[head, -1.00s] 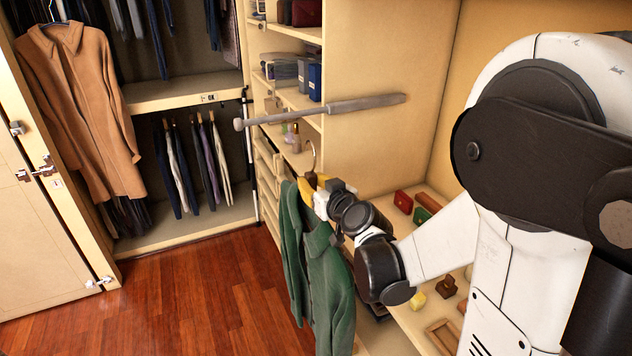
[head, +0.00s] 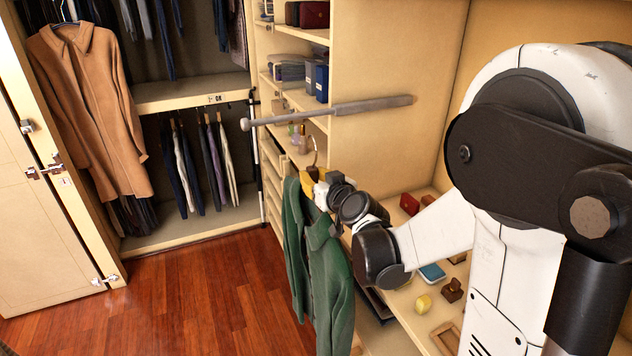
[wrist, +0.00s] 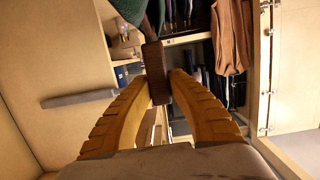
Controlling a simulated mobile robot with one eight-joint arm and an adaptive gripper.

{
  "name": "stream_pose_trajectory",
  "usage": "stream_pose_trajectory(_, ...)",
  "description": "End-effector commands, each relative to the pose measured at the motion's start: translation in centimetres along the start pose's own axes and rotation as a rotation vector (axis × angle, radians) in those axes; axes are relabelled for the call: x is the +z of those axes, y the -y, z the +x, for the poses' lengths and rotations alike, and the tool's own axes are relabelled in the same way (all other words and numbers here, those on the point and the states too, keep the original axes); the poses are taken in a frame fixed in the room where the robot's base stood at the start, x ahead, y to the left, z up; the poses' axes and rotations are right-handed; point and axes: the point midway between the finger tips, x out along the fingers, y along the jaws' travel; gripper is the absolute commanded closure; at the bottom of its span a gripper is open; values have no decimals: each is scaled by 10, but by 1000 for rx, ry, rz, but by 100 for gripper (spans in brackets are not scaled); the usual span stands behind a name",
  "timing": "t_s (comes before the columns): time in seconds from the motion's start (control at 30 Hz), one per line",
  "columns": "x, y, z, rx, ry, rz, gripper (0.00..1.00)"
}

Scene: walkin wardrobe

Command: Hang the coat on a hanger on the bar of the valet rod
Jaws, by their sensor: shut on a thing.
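My gripper (head: 311,182) is shut on the hanger of a green coat (head: 322,265). In the wrist view, my gripper's yellow fingers (wrist: 162,78) close on a brown part of the hanger (wrist: 155,72), and a bit of the green coat (wrist: 128,8) shows beyond. The coat hangs down freely, above the floor. The hanger's hook (head: 315,150) points up, below the valet rod (head: 330,110) and apart from it in the head view. The grey rod sticks out leftward from the cabinet panel, with a knob at its end. It also shows in the wrist view (wrist: 78,98).
A brown coat (head: 90,110) hangs at the left. Shelves with boxes (head: 316,80) and small bottles (head: 298,137) stand behind the rod. A low shelf at the right holds small items, including a yellow one (head: 423,304). The wooden floor (head: 220,300) is clear.

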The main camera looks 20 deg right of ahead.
Motion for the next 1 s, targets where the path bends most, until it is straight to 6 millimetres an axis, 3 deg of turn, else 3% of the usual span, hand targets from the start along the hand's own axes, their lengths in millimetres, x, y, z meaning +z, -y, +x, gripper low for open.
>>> stream_pose_trajectory(1.0, -20, 0, 90, 2, -2, 0, 100)
